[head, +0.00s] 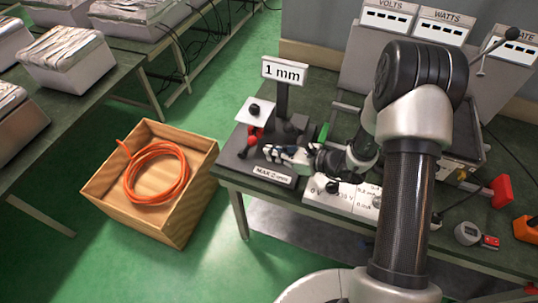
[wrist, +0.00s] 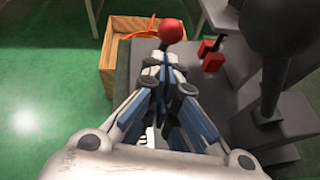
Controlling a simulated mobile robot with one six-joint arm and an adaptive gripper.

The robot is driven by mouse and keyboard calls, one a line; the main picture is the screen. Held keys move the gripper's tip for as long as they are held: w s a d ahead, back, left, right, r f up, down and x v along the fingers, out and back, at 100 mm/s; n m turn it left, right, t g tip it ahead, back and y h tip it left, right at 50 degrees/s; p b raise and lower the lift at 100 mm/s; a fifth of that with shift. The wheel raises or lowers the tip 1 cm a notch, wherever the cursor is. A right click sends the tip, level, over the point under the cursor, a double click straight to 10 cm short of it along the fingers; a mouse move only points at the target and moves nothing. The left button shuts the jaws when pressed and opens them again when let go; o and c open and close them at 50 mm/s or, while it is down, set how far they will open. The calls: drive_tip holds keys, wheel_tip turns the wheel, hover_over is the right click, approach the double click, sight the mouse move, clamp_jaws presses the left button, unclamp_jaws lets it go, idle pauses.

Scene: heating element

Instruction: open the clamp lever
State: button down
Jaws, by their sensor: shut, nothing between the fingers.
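The clamp fixture stands on a dark base (head: 228,162) at the left end of the bench, below the "1 mm" sign (head: 284,71). Red clamp parts (head: 254,134) show on it, just left of and above my gripper (head: 271,151). In the wrist view a red ball knob (wrist: 172,30) shows just beyond the fingertips of my gripper (wrist: 163,60); I take it for the clamp lever's end. My fingers are shut and empty. I cannot tell whether they touch the knob. A second red part (wrist: 212,55) is to its right.
A wooden box (head: 110,208) with an orange cable coil (head: 157,174) is on the floor left of the bench. A white plate with a black knob (head: 254,108) stands behind the clamp. A white control box (head: 345,196) is right of my gripper. Dark posts (wrist: 270,75) crowd the wrist view's right.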

drive_tip(key=r+p+v, duration=0.1)
drive_tip(key=p+v, duration=0.1)
drive_tip(key=v, duration=0.8)
drive_tip(key=shift+a+p, duration=0.15)
drive_tip(key=shift+p, duration=0.25)
